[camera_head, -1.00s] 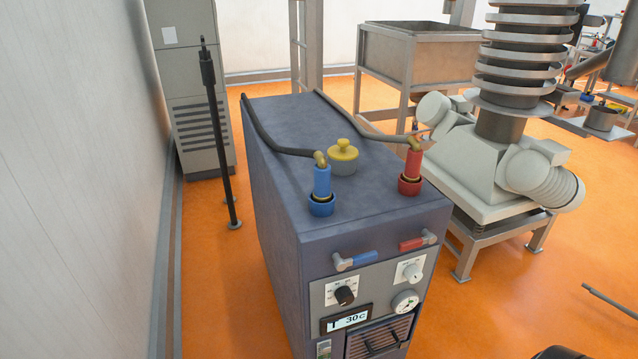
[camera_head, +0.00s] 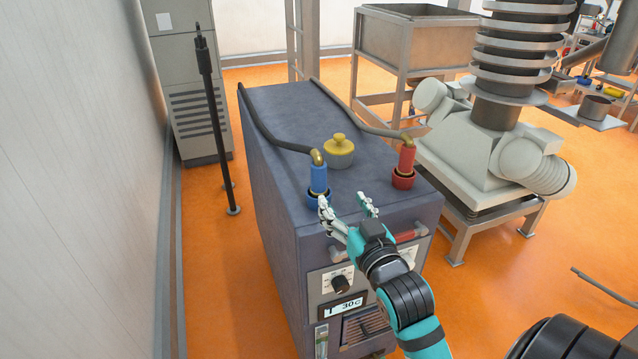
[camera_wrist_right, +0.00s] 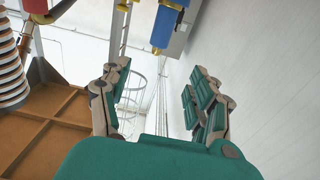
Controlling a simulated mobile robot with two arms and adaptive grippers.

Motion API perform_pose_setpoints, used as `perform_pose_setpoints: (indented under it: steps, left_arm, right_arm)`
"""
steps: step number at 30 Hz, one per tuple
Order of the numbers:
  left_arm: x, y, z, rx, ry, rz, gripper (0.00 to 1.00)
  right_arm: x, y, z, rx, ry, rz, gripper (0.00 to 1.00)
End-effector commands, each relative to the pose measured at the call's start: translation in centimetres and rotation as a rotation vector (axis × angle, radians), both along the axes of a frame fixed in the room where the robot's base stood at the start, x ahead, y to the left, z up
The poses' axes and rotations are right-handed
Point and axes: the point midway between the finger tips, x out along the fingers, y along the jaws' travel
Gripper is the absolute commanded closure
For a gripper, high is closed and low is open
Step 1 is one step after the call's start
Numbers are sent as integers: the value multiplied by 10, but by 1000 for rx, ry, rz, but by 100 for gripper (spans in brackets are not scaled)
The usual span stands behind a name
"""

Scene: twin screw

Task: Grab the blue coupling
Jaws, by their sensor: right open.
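The blue coupling (camera_head: 318,180) stands upright on the front left of the dark blue-grey machine's top (camera_head: 268,124), with a black hose running back from its brass elbow. It also shows at the top of the right wrist view (camera_wrist_right: 166,28), beyond the fingers. My right gripper (camera_head: 345,202) is open and empty, just in front of the coupling and a little to its right. Its left finger looks close to the coupling's base; I cannot tell whether they touch. In the right wrist view the two fingers (camera_wrist_right: 158,95) are spread wide. My left gripper is not in view.
A red coupling (camera_head: 406,160) with its own hose stands on the machine's right side. A yellow-topped cap (camera_head: 339,150) sits between and behind the couplings. A black pole (camera_head: 215,120) stands left of the machine. White equipment (camera_head: 480,150) is close on the right.

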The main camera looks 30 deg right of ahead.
Motion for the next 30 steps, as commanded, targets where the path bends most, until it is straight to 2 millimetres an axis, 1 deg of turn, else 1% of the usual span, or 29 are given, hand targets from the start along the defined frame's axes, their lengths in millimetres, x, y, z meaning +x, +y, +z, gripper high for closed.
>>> perform_pose_setpoints:
  steps: [1,6,9,12,15,20,26,30]
  left_arm:
    - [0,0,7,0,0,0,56]
    - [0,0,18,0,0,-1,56]
    - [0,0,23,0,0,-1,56]
    - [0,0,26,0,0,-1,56]
    - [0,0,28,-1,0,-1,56]
    - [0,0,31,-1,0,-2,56]
    - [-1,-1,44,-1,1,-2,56]
    - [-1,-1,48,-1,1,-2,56]
  right_arm:
    - [12,-3,4,-1,-2,1,38]
    - [49,-11,4,-1,1,1,38]
    - [69,-16,3,-1,2,2,38]
    - [84,-20,2,-1,3,2,38]
    - [93,-22,1,0,3,2,38]
    - [101,-24,-1,-1,5,1,38]
    - [125,-34,-6,-1,6,1,38]
    - [141,-38,-8,-1,4,2,38]
